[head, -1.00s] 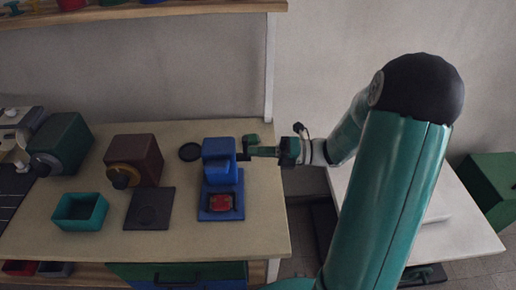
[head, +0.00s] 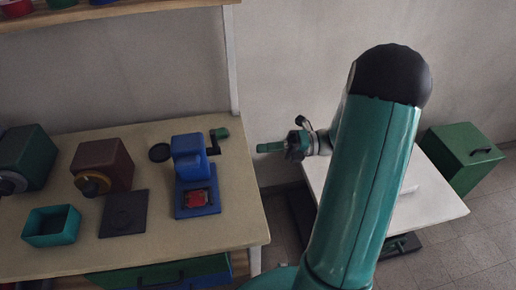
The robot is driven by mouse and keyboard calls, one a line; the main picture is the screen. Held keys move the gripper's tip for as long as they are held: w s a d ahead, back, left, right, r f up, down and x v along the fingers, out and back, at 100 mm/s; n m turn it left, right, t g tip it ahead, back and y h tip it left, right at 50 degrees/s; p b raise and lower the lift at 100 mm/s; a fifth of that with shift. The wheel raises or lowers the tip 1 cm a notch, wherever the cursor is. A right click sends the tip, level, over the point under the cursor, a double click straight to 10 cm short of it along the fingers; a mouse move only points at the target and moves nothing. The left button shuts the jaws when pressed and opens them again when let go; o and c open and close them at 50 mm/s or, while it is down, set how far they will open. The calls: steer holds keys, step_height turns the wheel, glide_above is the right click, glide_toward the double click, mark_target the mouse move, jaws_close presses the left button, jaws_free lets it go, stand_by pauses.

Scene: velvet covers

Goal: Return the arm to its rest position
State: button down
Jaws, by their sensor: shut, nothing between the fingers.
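My arm fills the right half of the head view. My gripper (head: 270,147) points left from the wrist, in the air to the right of the wooden table (head: 225,228). Its green fingers look closed together with nothing held. It is apart from the blue press-like device (head: 187,160), which stands at the table's right part with a dark crank and green handle (head: 219,134) at its side. A red item (head: 197,198) lies in the device's blue base.
On the table are a teal open box (head: 52,226), a dark square plate (head: 124,213), a maroon box with a knob (head: 101,166) and a dark green box (head: 27,155). A white table (head: 445,206) stands right, with a green case (head: 462,160) behind it. A shelf hangs upper left.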

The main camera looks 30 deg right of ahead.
stand_by(0.4)
steer(key=s+a+r+n+g+h, duration=0.2)
steer(key=s+a+n+g+h, duration=0.25)
steer(key=n, duration=0.45)
steer(key=s+a+r+n+g+h, duration=0.2)
steer(key=s+a+n+h, duration=0.25)
steer(key=a+n, duration=0.4)
steer(key=s+r+n+t+h, duration=0.3)
steer(key=r+n+t+h, duration=0.3)
steer(key=n, duration=1.1)
steer(key=shift+s+a+r+n+h, duration=0.15)
steer(key=shift+r+n+h, duration=0.35)
steer(key=shift+h, duration=0.6)
